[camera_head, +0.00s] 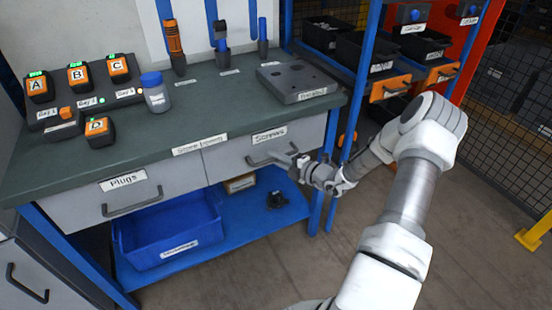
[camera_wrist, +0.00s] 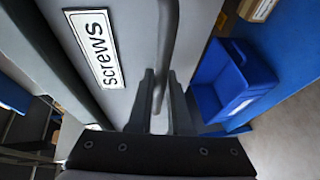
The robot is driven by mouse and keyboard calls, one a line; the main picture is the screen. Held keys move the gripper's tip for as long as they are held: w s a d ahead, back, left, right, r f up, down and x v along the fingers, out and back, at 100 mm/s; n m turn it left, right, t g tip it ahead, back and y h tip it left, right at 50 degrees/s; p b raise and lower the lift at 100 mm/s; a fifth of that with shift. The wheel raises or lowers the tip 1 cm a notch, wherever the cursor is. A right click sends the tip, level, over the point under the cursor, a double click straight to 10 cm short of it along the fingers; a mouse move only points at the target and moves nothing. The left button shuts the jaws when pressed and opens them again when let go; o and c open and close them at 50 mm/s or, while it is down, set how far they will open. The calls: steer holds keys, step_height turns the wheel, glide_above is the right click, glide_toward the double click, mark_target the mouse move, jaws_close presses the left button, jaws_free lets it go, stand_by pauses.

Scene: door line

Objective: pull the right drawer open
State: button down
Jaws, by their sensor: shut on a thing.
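The right drawer (camera_head: 232,160) has a light grey front with a "Screws" label and looks shut under the green worktop. Its dark bar handle (camera_head: 262,161) shows in the head view. In the wrist view the handle (camera_wrist: 168,45) runs down between the fingers of my gripper (camera_wrist: 163,100). My gripper (camera_head: 298,163) is at the right part of the handle, shut on it. The "Screws" label (camera_wrist: 94,47) is left of the handle in the wrist view. The exact finger contact is partly hidden.
The left drawer (camera_head: 85,203), labelled "Plugs", is beside it. Below, a blue bin (camera_head: 170,240) and a small dark part (camera_head: 277,200) are on the blue shelf. A blue rack post (camera_head: 352,90) stands close to my arm. The floor in front is clear.

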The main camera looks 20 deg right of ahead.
steer(key=s+d+p, duration=0.1)
steer(key=s+p, duration=0.7)
steer(key=s, duration=2.1)
steer(key=shift+w, duration=0.1)
steer(key=c, duration=0.8)
jaws_free()
steer(key=shift+c, duration=0.2)
steer(key=p+v, duration=0.1)
steer(key=v, duration=1.6)
steer(key=shift+r, duration=0.2)
